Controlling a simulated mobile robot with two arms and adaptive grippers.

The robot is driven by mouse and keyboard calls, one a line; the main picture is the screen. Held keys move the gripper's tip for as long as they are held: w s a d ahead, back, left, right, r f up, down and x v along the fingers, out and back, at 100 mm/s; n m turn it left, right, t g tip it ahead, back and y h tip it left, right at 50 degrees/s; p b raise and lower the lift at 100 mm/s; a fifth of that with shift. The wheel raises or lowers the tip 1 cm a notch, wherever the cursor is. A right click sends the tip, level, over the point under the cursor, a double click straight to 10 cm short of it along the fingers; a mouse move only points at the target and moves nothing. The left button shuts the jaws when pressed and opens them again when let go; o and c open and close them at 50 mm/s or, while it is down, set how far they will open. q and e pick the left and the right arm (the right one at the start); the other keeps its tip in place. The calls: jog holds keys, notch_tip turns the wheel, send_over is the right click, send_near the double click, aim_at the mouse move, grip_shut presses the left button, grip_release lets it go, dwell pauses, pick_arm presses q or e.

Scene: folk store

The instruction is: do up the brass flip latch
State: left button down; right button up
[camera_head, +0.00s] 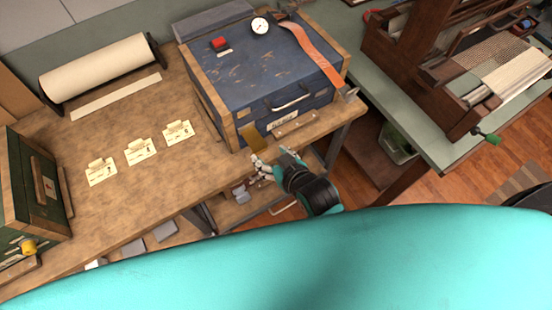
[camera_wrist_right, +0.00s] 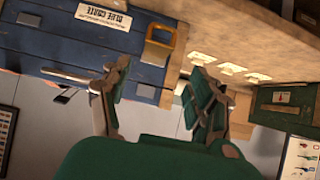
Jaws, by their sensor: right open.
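The blue chest (camera_head: 262,75) with wooden edges stands on the workbench. The brass flip latch (camera_head: 254,137) is at the lower left of its front face. I cannot tell whether the loop is caught. My right gripper (camera_head: 269,162) is just in front of the latch. In the right wrist view the gripper (camera_wrist_right: 160,76) is open and empty, fingers either side of the latch, apart from it. My left gripper is not in view.
Paper cards (camera_head: 140,150) lie on the bench to the left. A green box (camera_head: 38,190) stands far left. A loom (camera_head: 470,65) stands right.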

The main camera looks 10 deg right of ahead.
jog(key=v, duration=0.2)
jog(key=shift+s+d+r, duration=0.1)
jog(key=shift+s+r, duration=0.1)
jog(key=shift+s, duration=0.05)
jog(key=shift+f, duration=0.1)
